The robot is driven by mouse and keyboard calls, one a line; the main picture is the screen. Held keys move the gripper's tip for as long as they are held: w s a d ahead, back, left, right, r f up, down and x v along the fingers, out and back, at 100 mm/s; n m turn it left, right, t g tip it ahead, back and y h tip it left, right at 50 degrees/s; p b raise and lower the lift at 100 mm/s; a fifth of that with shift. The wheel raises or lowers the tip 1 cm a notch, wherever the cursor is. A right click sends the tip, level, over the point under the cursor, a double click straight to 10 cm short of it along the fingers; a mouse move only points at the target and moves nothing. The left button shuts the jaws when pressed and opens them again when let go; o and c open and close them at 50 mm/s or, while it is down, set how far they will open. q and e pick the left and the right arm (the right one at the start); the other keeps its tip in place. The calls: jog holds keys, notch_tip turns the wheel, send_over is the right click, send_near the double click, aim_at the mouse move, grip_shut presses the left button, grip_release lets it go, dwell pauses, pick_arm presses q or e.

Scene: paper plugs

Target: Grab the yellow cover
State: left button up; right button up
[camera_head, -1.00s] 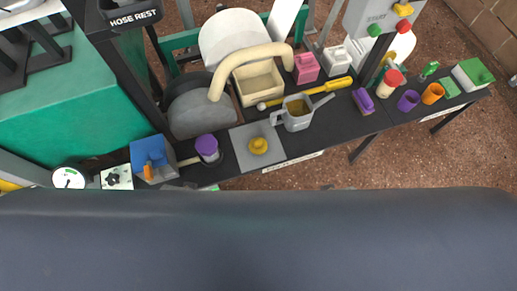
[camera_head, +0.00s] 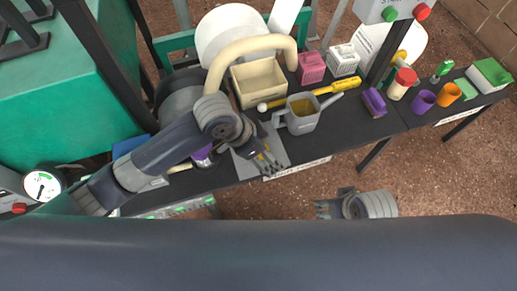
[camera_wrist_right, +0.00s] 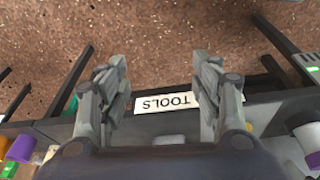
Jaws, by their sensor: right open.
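A purple-lidded jar (camera_head: 203,155) is partly hidden by the arm. A cream box (camera_head: 258,82) stands behind. Cups and small items line the right side.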

pick_arm(q)
jog(key=w+a+m+y, duration=0.1)
jog(key=w+a+y, duration=0.1)
jog(key=w+a, duration=0.35)
jog(key=shift+g, duration=0.3)
jog(key=b+x, duration=0.1)
jog(key=x, duration=0.5)
jog(key=shift+w+f+b, duration=0.15)
jog(key=shift+f+b, duration=0.1)
jog(key=shift+b, duration=0.15)
jog(key=shift+d+f, duration=0.1)
jog(key=shift+f, duration=0.25)
jog(key=shift+w+d+f+b, duration=0.2)
jog(key=shift+d+f+b, duration=0.1)
jog(key=shift+f+b, duration=0.25)
jog(key=shift+w+d+f+b, duration=0.25)
jog(key=shift+f+b, duration=0.15)
jog(key=shift+f, duration=0.3)
jog(key=shift+x, duration=0.75)
jog(key=c, duration=1)
pick_arm(e)
jog(key=shift+w+a+r+t, duration=0.25)
jog(key=shift+w+r+t, duration=0.45)
jog(key=shift+r, duration=0.2)
